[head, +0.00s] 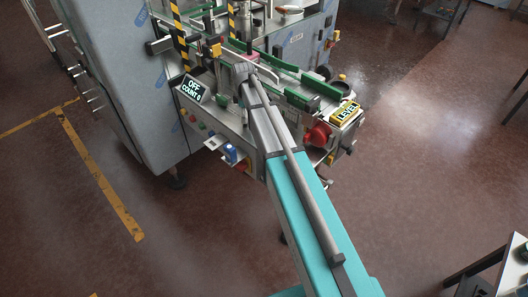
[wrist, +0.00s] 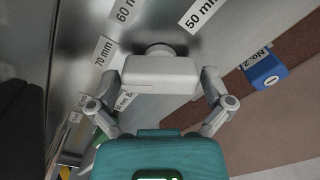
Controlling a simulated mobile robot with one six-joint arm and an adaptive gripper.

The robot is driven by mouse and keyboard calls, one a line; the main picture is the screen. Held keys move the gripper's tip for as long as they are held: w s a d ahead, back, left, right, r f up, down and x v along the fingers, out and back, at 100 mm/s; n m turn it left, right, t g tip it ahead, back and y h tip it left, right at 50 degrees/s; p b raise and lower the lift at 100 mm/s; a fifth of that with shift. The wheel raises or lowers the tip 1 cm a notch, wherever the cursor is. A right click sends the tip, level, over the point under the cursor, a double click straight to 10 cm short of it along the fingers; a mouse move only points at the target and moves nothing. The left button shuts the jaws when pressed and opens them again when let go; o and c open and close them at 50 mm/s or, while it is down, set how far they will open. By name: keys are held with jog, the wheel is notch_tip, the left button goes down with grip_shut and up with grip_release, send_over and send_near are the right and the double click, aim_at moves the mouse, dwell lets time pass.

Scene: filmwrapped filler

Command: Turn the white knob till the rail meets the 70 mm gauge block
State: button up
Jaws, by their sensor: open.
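In the wrist view a white knob (wrist: 160,74) with a wide bar-shaped grip and a round base stands against a grey metal panel. My gripper (wrist: 158,88) is open, with one finger on each side of the knob. I cannot tell whether either finger touches it. The panel has a 70 mm label (wrist: 104,52), a 60 mm label (wrist: 125,9) and a 50 mm label (wrist: 201,14). Another label, partly covered, is below the knob's left end. I cannot make out the gauge block or where the rail meets it. In the head view my arm hides the knob.
A blue block (wrist: 266,73) with a No. 2 tag is right of the knob. In the head view the machine carries an OFF, COUNT 0 display (head: 190,89), green guide rails (head: 301,101), a red knob (head: 318,134) and a yellow LEVEL box (head: 346,112). The front floor is open.

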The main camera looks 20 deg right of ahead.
jog(key=shift+r+n, duration=0.1)
jog(key=shift+n, duration=0.8)
notch_tip(320, 180, up, 14)
jog(key=p, duration=1.4)
jog(key=s+f+m+b, duration=0.5)
jog(key=s+m, duration=0.2)
jog(key=s, duration=0.6)
jog(key=s+f+m+b, duration=0.5)
jog(key=s+m, duration=0.3)
jog(key=s, duration=0.5)
jog(key=shift+d+f+m, duration=0.3)
jog(key=shift+d, duration=0.05)
